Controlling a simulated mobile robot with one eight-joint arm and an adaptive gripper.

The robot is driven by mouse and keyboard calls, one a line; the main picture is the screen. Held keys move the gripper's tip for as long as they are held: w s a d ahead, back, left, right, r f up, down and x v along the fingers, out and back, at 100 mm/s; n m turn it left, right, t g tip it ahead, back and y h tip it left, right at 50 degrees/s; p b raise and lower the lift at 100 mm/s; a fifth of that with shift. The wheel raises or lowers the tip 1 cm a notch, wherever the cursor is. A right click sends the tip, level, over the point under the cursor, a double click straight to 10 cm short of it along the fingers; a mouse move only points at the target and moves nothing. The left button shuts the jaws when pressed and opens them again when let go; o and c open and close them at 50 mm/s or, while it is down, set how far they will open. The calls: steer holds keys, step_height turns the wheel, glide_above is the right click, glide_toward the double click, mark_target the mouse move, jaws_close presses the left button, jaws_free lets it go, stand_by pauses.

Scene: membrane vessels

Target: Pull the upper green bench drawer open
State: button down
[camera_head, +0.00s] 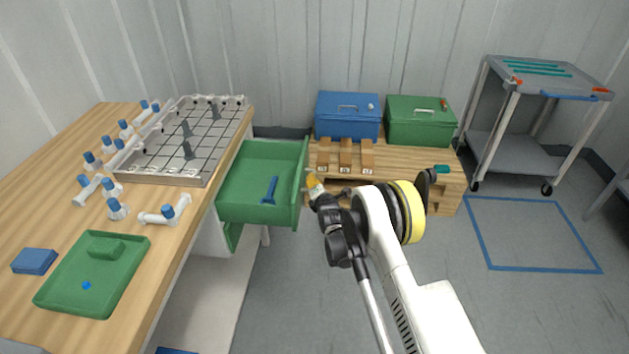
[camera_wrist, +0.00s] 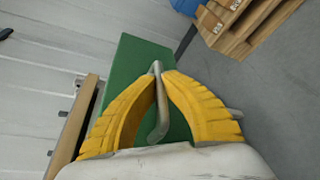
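The upper green bench drawer (camera_head: 262,210) stands pulled well out from the right side of the wooden bench, and a blue tool (camera_head: 269,189) lies inside it. My gripper (camera_head: 312,181) is at the drawer's right-hand front. In the wrist view the yellow fingers (camera_wrist: 160,78) close in on both sides of the grey drawer handle (camera_wrist: 157,122), with the green drawer front (camera_wrist: 130,62) behind. The fingertips appear shut on the handle. In the head view the handle is hidden behind my gripper and the drawer front.
The bench (camera_head: 180,235) carries a gridded tray (camera_head: 150,177), several white-and-blue vessels and a green tray (camera_head: 60,306). A pallet (camera_head: 440,168) with a blue box (camera_head: 347,121) and green box (camera_head: 421,127) stands behind. A cart (camera_head: 515,155) is at right; floor nearby is clear.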

steer(key=c, duration=1.8)
jaws_free()
steer(key=shift+f, duration=0.15)
steer(key=shift+o, duration=0.2)
steer(key=v, duration=0.7)
steer(key=shift+s, duration=0.2)
steer(key=shift+r, duration=0.25)
